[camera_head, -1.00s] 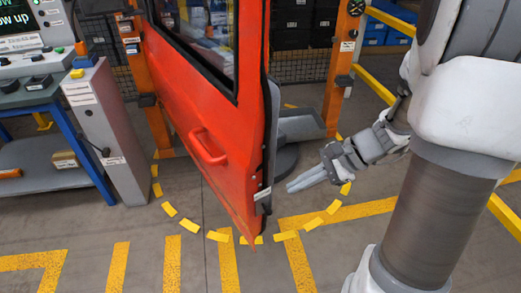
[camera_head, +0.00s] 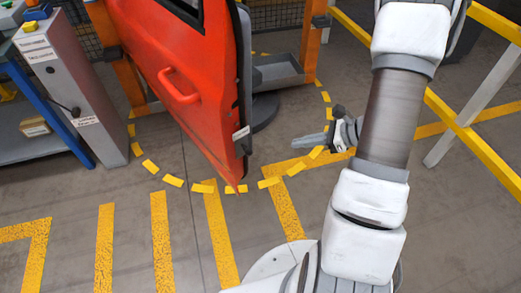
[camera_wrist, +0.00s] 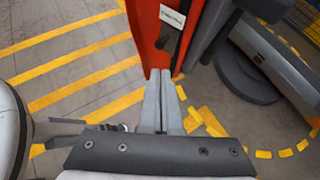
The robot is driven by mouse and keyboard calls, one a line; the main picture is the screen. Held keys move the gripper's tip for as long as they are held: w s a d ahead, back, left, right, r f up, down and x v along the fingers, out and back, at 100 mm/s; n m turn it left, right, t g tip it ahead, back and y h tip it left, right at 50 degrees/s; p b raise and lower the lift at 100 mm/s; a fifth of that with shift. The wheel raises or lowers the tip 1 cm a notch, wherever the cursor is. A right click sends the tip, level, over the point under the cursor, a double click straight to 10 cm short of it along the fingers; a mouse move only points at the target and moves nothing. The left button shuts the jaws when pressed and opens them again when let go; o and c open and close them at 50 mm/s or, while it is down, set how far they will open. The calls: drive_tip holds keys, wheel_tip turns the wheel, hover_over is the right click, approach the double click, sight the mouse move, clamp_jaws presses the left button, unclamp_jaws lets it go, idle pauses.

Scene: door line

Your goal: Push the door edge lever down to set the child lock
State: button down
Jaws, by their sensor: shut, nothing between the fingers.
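The red door (camera_head: 200,90) hangs in the left middle of the head view, with its dark edge (camera_head: 244,90) facing right and a pale label (camera_head: 241,133) low on that edge. The edge also shows at the top of the wrist view, with a white label (camera_wrist: 172,17) and a dark slot or fitting below it. I cannot clearly make out the lever. My gripper (camera_head: 297,143) is to the right of the door edge, apart from it, fingers pointing left. In the wrist view my gripper (camera_wrist: 161,73) has its fingers together and empty, pointing toward the lower door edge.
A grey pedestal (camera_head: 75,90) and a blue-framed bench (camera_head: 35,100) stand at the left. An orange post (camera_head: 313,45) and a grey tray (camera_head: 277,75) are behind the door. Yellow rails (camera_head: 465,140) run along the right. The striped floor in front is clear.

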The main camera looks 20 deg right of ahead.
drive_tip(key=b, duration=0.4)
approach(252, 151)
drive_tip(key=x, duration=0.5)
drive_tip(key=shift+f, duration=0.25)
drive_tip(key=shift+x, duration=0.8)
drive_tip(key=shift+r, duration=0.15)
wheel_tip(252, 151, down, 4)
drive_tip(key=b, duration=0.2)
drive_tip(key=shift+r+b, duration=0.2)
drive_tip(key=shift+b, duration=0.2)
